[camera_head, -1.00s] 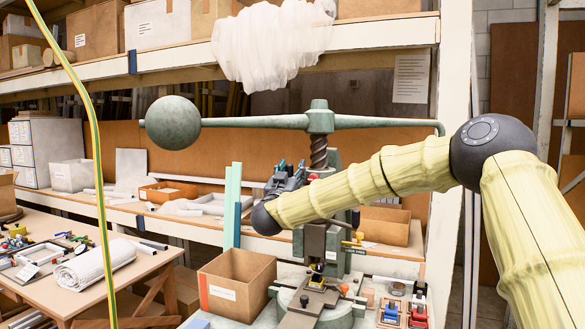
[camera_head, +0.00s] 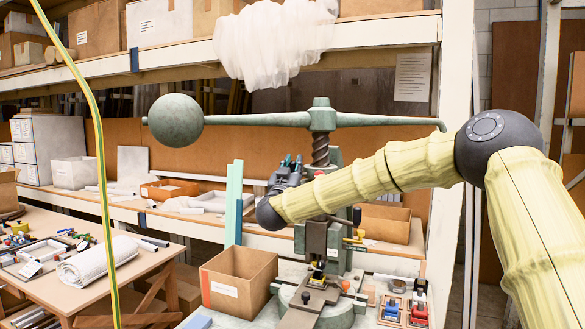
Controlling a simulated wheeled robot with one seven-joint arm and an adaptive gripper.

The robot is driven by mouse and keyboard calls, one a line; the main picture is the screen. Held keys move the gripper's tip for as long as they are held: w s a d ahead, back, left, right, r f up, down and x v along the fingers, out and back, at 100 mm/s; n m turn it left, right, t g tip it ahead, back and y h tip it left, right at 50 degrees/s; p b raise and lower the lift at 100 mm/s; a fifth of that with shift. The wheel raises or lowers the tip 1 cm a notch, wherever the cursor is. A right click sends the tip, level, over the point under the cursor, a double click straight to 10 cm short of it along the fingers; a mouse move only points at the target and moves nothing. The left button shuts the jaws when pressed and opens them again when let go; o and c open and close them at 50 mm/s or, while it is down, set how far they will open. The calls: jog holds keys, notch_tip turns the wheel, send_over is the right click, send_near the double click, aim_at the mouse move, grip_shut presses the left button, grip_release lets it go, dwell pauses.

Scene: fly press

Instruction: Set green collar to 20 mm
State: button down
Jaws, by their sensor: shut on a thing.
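The green-grey fly press stands at centre right, with a dark screw (camera_head: 320,150) under a long crossbar (camera_head: 262,120) that carries a ball weight (camera_head: 175,122) at its left end. My gripper (camera_head: 291,163) is beside the screw, on its left in the picture, in front of the press's upper body. Its fingers point up and away, with small teal and blue parts at the tips. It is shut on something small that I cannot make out. I cannot pick out the green collar or a scale reading. The press ram (camera_head: 316,240) is below, above a tool on the press bed.
An open cardboard box (camera_head: 238,285) stands left of the press bed. Small coloured fixtures (camera_head: 418,310) sit at the right. A green-yellow cable (camera_head: 98,150) hangs at the left, before a work table (camera_head: 130,290). Translucent wrap (camera_head: 275,45) hangs from the shelf above the crossbar.

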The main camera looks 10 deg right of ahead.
jog(key=shift+s+d+f+n+t+y+b, duration=0.1)
jog(key=shift+s+d+n+t+y+b, duration=0.25)
jog(key=shift+y, duration=0.4)
jog(key=shift+s+d+n+t+y+b, duration=0.1)
jog(key=shift+s+d+n+y+b, duration=0.1)
jog(key=shift+s+n+y, duration=0.45)
jog(key=shift+s+d+f+n+t+y+b, duration=0.1)
jog(key=shift+d+n+t+y+b, duration=0.15)
jog(key=shift+y, duration=0.65)
jog(key=c, duration=1.4)
grip_release()
jog(key=shift+d+f, duration=0.1)
jog(key=shift+d, duration=0.05)
jog(key=shift+c, duration=0.2)
jog(key=shift+o, duration=0.9)
jog(key=shift+w+d, duration=0.1)
jog(key=shift+w, duration=0.05)
jog(key=v, duration=1.2)
jog(key=shift+a, duration=0.2)
